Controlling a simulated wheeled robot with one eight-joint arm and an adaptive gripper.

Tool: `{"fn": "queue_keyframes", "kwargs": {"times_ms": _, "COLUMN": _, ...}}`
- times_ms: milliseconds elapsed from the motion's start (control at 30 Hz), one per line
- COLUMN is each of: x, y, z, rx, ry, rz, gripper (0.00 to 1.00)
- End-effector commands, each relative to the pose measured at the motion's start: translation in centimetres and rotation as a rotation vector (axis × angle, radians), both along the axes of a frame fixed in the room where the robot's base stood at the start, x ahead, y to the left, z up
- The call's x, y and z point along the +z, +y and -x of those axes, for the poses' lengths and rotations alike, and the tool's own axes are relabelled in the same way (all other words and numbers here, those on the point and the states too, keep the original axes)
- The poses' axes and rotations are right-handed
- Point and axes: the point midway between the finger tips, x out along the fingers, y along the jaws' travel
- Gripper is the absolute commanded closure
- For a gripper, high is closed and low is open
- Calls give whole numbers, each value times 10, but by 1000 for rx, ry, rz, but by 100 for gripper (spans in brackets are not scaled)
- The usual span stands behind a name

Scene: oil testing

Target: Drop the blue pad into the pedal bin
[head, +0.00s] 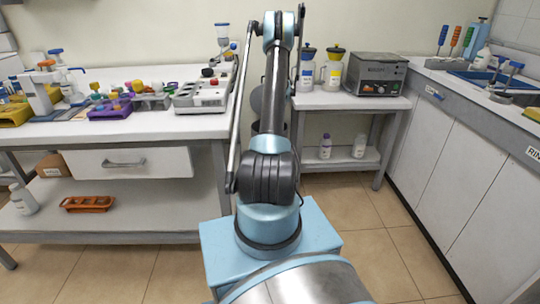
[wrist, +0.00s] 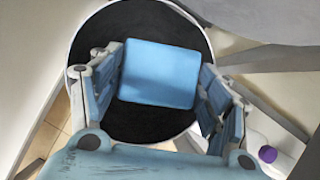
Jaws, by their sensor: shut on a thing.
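The blue pad (wrist: 160,75) lies flat between the two fingers of my gripper (wrist: 162,88) in the wrist view, with its left and right edges held. Below it is the round black opening of the pedal bin (wrist: 150,20), ringed by a pale rim. The pad appears to be over the middle of that opening; its height above the rim is hard to tell. In the head view the pedal bin (head: 257,100) shows only in part behind my arm. The pad and my gripper cannot be made out there.
A side table (head: 345,102) with two capped bottles and a grey device (head: 376,74) stands right of the bin. A cluttered white bench (head: 150,128) stands left. A purple-capped bottle (wrist: 267,154) shows low right in the wrist view. Tiled floor is free at the front right.

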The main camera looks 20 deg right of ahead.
Motion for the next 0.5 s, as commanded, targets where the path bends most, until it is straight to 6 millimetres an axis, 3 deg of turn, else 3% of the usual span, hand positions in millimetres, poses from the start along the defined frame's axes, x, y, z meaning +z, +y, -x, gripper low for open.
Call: {"fn": "queue_keyframes", "kwargs": {"times_ms": 500, "x": -47, "y": 2, "z": -1, "rx": 4, "ry": 0, "rz": 0, "gripper": 56}}
